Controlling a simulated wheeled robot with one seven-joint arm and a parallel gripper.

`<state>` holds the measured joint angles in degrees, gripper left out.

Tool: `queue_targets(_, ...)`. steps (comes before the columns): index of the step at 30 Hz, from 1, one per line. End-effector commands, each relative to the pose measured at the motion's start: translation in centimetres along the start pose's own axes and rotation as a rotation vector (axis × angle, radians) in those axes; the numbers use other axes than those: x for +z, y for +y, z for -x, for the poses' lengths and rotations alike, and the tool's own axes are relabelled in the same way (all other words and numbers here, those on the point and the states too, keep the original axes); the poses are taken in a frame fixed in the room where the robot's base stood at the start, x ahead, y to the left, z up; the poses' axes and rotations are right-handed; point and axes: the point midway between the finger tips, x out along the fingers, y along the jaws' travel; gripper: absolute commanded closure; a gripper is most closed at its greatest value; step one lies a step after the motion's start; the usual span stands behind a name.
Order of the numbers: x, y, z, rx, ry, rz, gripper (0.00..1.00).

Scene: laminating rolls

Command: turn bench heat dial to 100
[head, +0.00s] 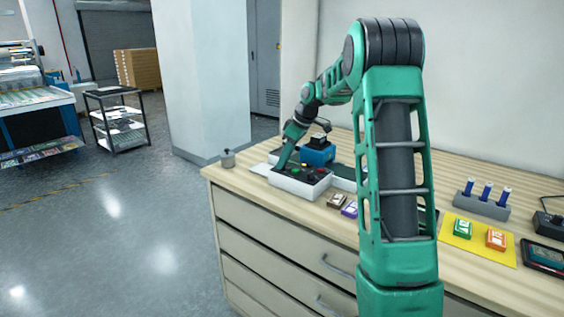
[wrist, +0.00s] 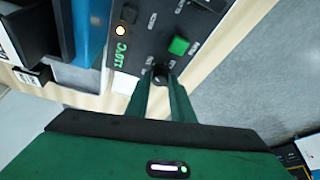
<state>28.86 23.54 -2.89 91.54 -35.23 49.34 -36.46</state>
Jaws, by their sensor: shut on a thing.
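The bench control box (head: 300,185) is white with a dark top and sits near the bench's left end. The display's tilted digits look like 110 or 115 °C; I cannot tell which. My gripper (wrist: 161,78) is shut on the dial, one finger on each side. It also shows at the box in the head view (head: 281,166). The fingers partly hide the dial and its markings.
A blue device (head: 318,154) stands close behind the box. Small brown and purple blocks (head: 343,205) lie to its right. A yellow mat (head: 478,240) and a grey holder with blue-topped sticks (head: 482,206) are farther right.

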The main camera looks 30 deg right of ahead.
Motion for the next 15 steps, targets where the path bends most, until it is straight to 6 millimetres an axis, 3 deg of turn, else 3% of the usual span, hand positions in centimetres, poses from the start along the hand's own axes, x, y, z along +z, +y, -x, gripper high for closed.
queue_targets(7, 0.16, 0.33, 0.17, 0.007, 0.000, -0.006, 1.00)
queue_targets(8, 0.17, 0.33, 0.17, 0.007, 0.000, -0.006, 0.77)
queue_targets(10, 0.16, 0.31, 0.16, 0.007, 0.000, -0.006, 0.61)
queue_targets(15, 0.08, 0.19, 0.10, 0.004, 0.000, -0.004, 0.61)
